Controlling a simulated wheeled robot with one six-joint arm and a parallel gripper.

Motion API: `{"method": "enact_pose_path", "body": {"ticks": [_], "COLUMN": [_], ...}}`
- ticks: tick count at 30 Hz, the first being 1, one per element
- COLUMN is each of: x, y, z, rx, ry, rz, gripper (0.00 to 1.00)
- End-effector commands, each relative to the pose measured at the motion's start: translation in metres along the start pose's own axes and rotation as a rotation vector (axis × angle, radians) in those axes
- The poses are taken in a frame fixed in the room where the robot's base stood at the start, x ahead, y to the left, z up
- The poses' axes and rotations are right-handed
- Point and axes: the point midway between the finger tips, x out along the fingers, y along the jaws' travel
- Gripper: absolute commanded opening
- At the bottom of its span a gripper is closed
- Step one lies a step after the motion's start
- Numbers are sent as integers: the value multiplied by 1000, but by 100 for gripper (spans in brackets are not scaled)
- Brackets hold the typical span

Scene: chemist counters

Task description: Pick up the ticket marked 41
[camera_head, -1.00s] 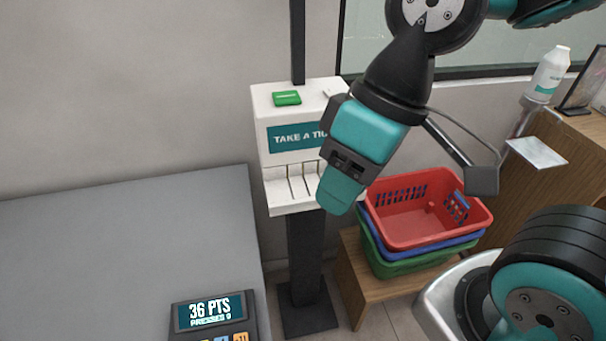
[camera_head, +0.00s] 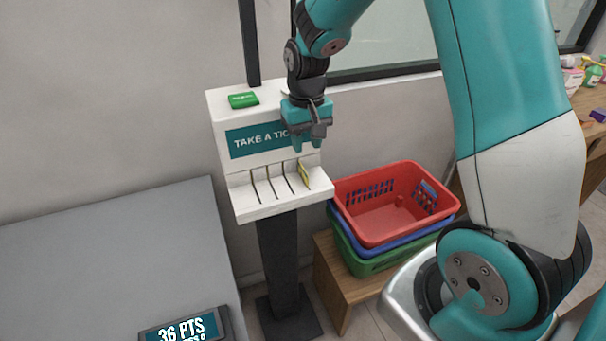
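A white ticket dispenser (camera_head: 222,165) with a teal "TAKE A TIC..." sign stands on a dark post. Its lower ledge has several dark slots. A small yellow ticket (camera_head: 304,174) stands upright in the right-hand slot; no number on it is readable. My gripper (camera_head: 308,144) points down in front of the sign's right end, just above the ticket and apart from it. It hides the end of the sign. Its fingers are small here, and I cannot make out the gap between them clearly.
A green button (camera_head: 243,100) sits on top of the dispenser. Red (camera_head: 385,240), blue and green baskets are stacked on a wooden stand (camera_head: 335,275) to the right. A grey counter (camera_head: 110,260) with a display reading "36 PTS" (camera_head: 182,330) is at left.

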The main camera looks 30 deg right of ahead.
Motion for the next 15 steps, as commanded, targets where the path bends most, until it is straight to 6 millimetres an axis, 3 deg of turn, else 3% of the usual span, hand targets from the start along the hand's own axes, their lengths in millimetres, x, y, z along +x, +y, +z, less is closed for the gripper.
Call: {"method": "enact_pose_path", "body": {"ticks": [3, 15], "x": [23, 65], "y": [0, 0], "z": [1, 1], "rx": [-1, -2], "ry": [-4, -4], "rz": [0, 0], "gripper": [33, 33]}}
